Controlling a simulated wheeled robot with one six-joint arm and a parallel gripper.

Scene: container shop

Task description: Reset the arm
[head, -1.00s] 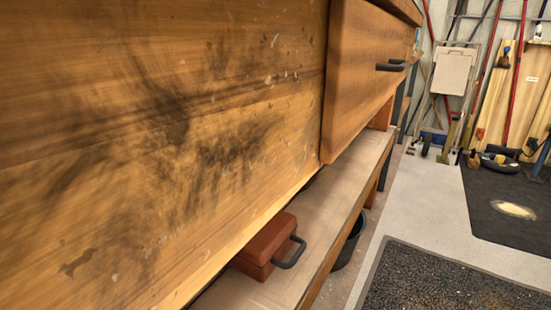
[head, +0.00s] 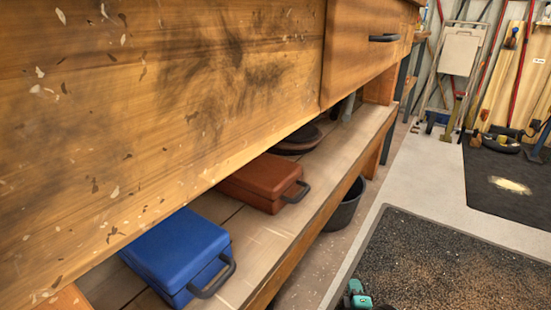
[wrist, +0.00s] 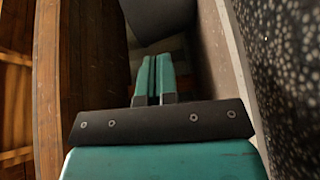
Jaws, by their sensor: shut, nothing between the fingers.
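My gripper (wrist: 153,80) shows in the wrist view with its two teal fingers side by side and closed together. Nothing is held between them. A dark bracket with several screws crosses the wrist view just below the fingers. In the head view a small teal and dark part of my arm (head: 357,295) shows at the bottom edge, over the dark mat; the rest of the arm is out of the frame.
A wooden workbench (head: 150,110) with a drawer (head: 365,55) fills the left. On its lower shelf (head: 330,160) lie a blue case (head: 178,252), a red-brown case (head: 262,182) and a dark round dish (head: 298,140). A black bucket (head: 345,207) stands behind. Pale floor (head: 425,175) is clear.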

